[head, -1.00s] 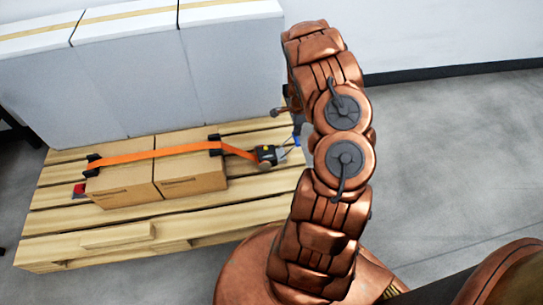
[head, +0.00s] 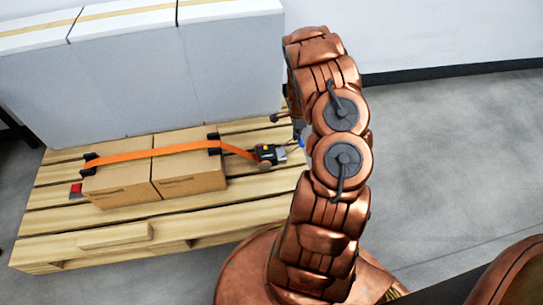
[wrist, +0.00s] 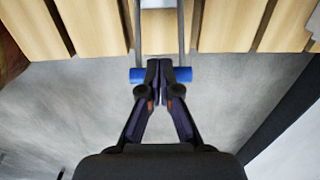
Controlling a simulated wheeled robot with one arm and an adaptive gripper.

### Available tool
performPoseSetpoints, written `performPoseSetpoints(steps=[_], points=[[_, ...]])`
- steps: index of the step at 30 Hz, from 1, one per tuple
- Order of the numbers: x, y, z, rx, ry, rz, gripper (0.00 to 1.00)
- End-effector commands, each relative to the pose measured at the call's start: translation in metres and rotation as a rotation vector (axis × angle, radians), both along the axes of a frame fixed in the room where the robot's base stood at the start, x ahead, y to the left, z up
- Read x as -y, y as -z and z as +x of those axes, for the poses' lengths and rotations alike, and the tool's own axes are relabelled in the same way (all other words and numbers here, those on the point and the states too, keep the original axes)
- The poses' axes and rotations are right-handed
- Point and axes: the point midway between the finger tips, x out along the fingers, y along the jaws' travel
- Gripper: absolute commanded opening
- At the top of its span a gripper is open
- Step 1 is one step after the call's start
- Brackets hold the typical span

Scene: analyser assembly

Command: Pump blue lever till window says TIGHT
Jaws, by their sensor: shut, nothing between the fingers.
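The ratchet (head: 267,155), a small black body with a yellow patch, sits at the right end of the orange strap (head: 180,149). Any word in its window is too small to read. Its grey lever points right, and its blue handle (head: 301,143) shows beside my arm, partly hidden. In the wrist view the blue crossbar (wrist: 184,76) spans two grey lever arms beyond the pallet edge. My gripper (wrist: 160,64) is shut and empty, its fingertips overlapping the middle of the crossbar in that view; I cannot tell whether they touch. In the head view my arm mostly hides it.
The strap runs over two cardboard boxes (head: 150,182) with black corner guards on a wooden pallet (head: 100,225). Tall white panels (head: 130,80) stand behind them. Bare grey floor (head: 450,150) lies to the right of the pallet.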

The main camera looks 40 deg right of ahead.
Motion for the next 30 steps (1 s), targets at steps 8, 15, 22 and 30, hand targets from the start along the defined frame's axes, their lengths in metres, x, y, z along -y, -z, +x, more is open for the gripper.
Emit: performPoseSetpoints(steps=[8, 15, 22, 30], points=[[0.0, 0.009, 0.0, 0.0, 0.001, 0.0, 0.0], [0.0, 0.017, 0.0, -0.001, 0.0, 0.0, 0.0], [0.0, 0.024, 0.0, -0.001, -0.001, 0.0, 0.0], [0.0, 0.033, 0.0, -0.001, -0.001, 0.0, 0.0]])
